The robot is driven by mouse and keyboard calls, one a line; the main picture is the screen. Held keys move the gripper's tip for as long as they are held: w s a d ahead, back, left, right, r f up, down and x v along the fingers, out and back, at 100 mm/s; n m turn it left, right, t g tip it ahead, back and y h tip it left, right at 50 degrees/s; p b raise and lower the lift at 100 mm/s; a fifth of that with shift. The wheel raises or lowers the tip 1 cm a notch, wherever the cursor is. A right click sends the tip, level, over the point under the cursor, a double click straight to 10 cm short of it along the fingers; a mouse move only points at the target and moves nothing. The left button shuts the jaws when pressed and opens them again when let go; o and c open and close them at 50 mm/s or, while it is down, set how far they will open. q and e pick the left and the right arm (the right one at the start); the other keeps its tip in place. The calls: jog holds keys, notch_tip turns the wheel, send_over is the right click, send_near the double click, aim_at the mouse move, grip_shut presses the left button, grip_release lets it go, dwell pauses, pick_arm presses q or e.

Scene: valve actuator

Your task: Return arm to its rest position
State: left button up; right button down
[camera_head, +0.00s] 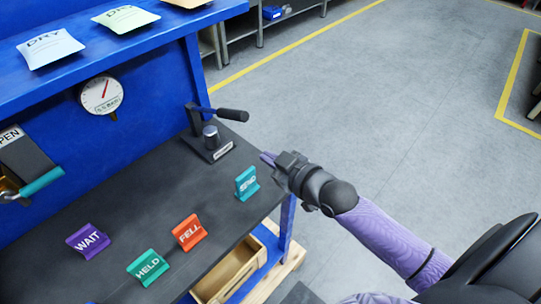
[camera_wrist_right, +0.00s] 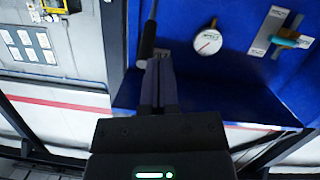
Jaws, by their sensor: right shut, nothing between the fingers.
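My right arm reaches in from the lower right in the head view. Its gripper (camera_head: 268,158) is shut and empty, just off the right edge of the dark bench top (camera_head: 130,195). A lever device with a black handle (camera_head: 232,115) stands at the back right of the bench, beyond the gripper and apart from it in the head view. In the right wrist view the shut fingers (camera_wrist_right: 158,85) point toward the bench and blue back panel, and overlap the lower end of the black handle (camera_wrist_right: 148,40). My left gripper is not in view.
Tags WAIT (camera_head: 88,241), HELD (camera_head: 149,267), FELL (camera_head: 189,232) and a teal one (camera_head: 246,183) stand on the bench. A gauge (camera_head: 102,95) hangs on the blue panel. A wooden drawer (camera_head: 230,270) is below. Open floor (camera_head: 370,110) lies to the right.

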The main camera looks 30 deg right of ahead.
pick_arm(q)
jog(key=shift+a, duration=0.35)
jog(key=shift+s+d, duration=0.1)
pick_arm(e)
jog(key=s+d+f+m+g+h+b, duration=0.1)
jog(key=s+f+g, duration=0.1)
jog(key=s+f, duration=0.5)
jog(key=s+d+f+m+g+h+b, duration=0.1)
jog(key=s+f+g+h, duration=0.15)
jog(key=f, duration=0.95)
jog(key=s+d+f+m+g+h+b, duration=0.1)
jog(key=s+f+g, duration=0.25)
jog(key=f, duration=0.55)
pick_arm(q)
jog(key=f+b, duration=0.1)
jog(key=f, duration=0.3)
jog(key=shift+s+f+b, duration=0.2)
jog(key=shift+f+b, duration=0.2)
pick_arm(e)
jog(key=s+a+f+g, duration=0.2)
jog(key=s+f, duration=0.4)
jog(key=s, duration=0.6)
jog(key=s+a+f+g, duration=0.2)
jog(key=s+f+g, duration=0.2)
jog(key=s, duration=0.8)
notch_tip(320, 180, down, 2)
jog(key=shift+f+m, duration=0.1)
jog(key=shift+m, duration=0.3)
